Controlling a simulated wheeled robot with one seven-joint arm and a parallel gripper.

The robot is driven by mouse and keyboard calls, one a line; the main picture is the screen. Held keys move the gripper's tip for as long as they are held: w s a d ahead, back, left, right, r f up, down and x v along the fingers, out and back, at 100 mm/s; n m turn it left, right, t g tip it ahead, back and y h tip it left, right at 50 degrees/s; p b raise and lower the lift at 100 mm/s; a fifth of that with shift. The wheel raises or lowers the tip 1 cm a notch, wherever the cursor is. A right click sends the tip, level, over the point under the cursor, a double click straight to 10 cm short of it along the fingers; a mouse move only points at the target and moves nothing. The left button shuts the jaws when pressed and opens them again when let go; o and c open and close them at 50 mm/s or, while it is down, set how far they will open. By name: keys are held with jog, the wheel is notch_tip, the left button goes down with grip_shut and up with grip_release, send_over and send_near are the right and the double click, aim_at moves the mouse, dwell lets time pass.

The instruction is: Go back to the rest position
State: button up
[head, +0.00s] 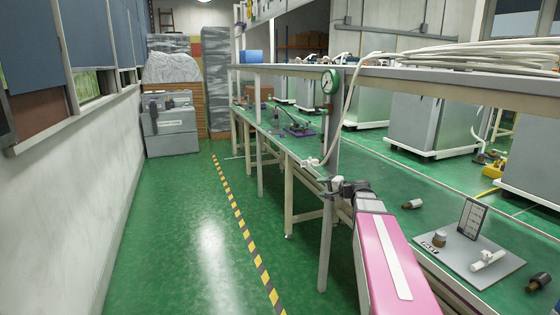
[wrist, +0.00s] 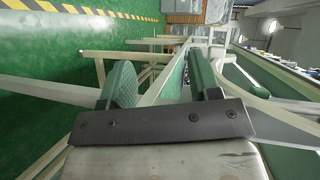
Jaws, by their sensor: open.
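My gripper (head: 336,187) is at the end of my pink arm in the head view, by the bench's near edge and a bench leg. In the wrist view its two green-padded fingers are spread apart, and my gripper (wrist: 162,68) is open with nothing held between them. The pale bench frame and the green floor show beyond the fingers. In the head view, a white fitting on a hose (head: 313,163) appears close to the gripper; I cannot tell whether they touch.
The long green bench (head: 395,195) carries a grey board (head: 470,258) with small parts, and loose fittings. A dial gauge (head: 330,82) is on a bench post. A shelf (head: 430,72) runs above. The aisle floor (head: 180,235) left of the bench is clear, with a yellow-black stripe (head: 239,218).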

jog(key=s+a+f+n+g+h, duration=0.4)
jog(key=s+a+f+g, duration=0.25)
jog(key=s+f, duration=0.55)
jog(key=s+d+f+n+g+h, duration=0.1)
jog(key=s+f+n+g+h, duration=0.2)
jog(key=s+f+h, duration=0.4)
jog(key=s+f+g, duration=0.1)
jog(key=s+f, duration=0.2)
jog(key=s, duration=0.3)
jog(key=shift+d+n, duration=0.15)
jog(key=shift+n, duration=0.25)
